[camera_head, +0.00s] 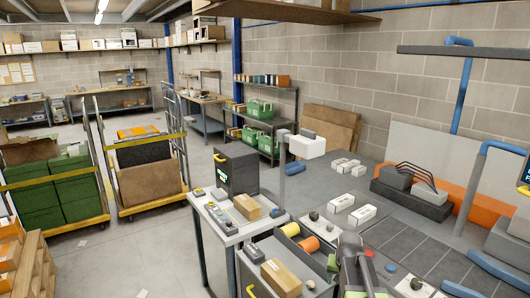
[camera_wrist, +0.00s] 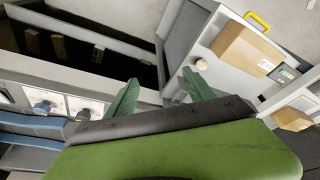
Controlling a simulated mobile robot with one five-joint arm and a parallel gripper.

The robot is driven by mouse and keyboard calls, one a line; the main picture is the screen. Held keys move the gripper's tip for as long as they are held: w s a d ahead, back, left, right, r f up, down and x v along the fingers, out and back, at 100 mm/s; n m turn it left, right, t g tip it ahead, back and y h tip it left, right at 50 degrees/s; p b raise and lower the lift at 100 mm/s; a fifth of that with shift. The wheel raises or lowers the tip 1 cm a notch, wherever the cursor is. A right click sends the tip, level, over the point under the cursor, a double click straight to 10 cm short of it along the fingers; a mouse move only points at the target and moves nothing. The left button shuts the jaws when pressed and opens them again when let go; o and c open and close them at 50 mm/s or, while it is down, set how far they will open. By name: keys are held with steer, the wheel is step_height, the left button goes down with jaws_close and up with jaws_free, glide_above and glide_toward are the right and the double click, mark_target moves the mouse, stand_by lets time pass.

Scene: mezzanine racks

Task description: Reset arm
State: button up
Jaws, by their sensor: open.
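My gripper (camera_wrist: 160,92) shows in the wrist view with its two green fingers spread apart and nothing between them. The broad green and black body of my gripper fills the bottom of that view. The fingers point toward a pale grey edge between a dark open bin and a light panel; I cannot tell whether they touch anything. In the head view, part of my dark arm rises at the bottom, right of the middle, beside an open drawer; the fingertips cannot be made out there.
A cardboard box (camera_wrist: 240,50) lies on the light panel right of the fingers. The dark bin (camera_wrist: 85,20) is at upper left. In the head view, a drawer holds a box (camera_head: 281,278), beside a workbench (camera_head: 385,238). Two loaded carts (camera_head: 148,165) stand left; the floor (camera_head: 160,250) between is mostly clear.

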steer(key=s+a+f+n+g+y+b, duration=0.1)
steer(key=s+a+f+n+g, duration=0.2)
steer(key=s+a, duration=1)
steer(key=shift+a+n, duration=0.55)
steer(key=shift+n, duration=0.15)
